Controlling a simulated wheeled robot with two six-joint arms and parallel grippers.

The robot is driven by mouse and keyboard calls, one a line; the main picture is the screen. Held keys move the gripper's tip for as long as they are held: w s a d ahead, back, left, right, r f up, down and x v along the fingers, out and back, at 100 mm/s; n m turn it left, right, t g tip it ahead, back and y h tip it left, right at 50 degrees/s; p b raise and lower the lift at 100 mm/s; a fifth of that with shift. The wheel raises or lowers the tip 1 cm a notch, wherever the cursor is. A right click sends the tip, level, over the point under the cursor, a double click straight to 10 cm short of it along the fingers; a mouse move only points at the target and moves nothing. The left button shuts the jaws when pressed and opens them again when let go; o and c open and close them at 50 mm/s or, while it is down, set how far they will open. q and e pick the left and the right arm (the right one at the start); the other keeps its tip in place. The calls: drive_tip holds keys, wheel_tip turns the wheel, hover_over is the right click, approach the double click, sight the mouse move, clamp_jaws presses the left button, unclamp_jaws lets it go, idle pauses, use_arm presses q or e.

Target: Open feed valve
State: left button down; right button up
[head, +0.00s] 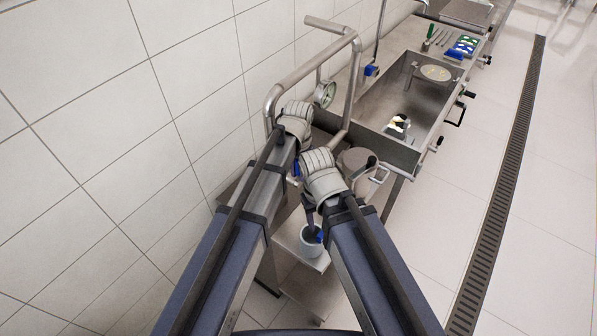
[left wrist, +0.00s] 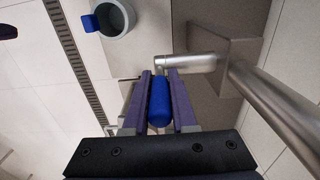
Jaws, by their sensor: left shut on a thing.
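The feed valve's blue handle (left wrist: 159,100) lies between the two purple fingers of my left gripper (left wrist: 160,76), which is shut on it. A short steel stub (left wrist: 190,63) lies just beyond the fingertips, beside a thick steel pipe (left wrist: 270,100). In the head view a small blue patch (head: 296,168) shows between my wrists; most of the left gripper and the valve is hidden behind my arms. My right gripper (head: 309,208) is low beside the left one, largely covered by its own wrist, so its jaws cannot be judged.
A pale cup (head: 311,244) with a blue handle stands on a low steel ledge below my right wrist. A bent steel pipe (head: 354,75) with a gauge (head: 325,94) rises by the tiled wall. A steel trough (head: 385,140) stretches away. The floor right of it is clear beside a drain (head: 505,190).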

idle(0.8)
use_arm(q)
drive_tip(key=shift+w+d+g+y, duration=0.3)
drive_tip(key=shift+w+g+y, duration=0.1)
drive_tip(key=shift+w+g, duration=0.15)
drive_tip(key=shift+d+f+g+y+b, duration=0.1)
drive_tip(key=shift+g+y+b, duration=0.3)
drive_tip(key=shift+g, duration=0.15)
drive_tip(key=c, duration=0.7)
unclamp_jaws()
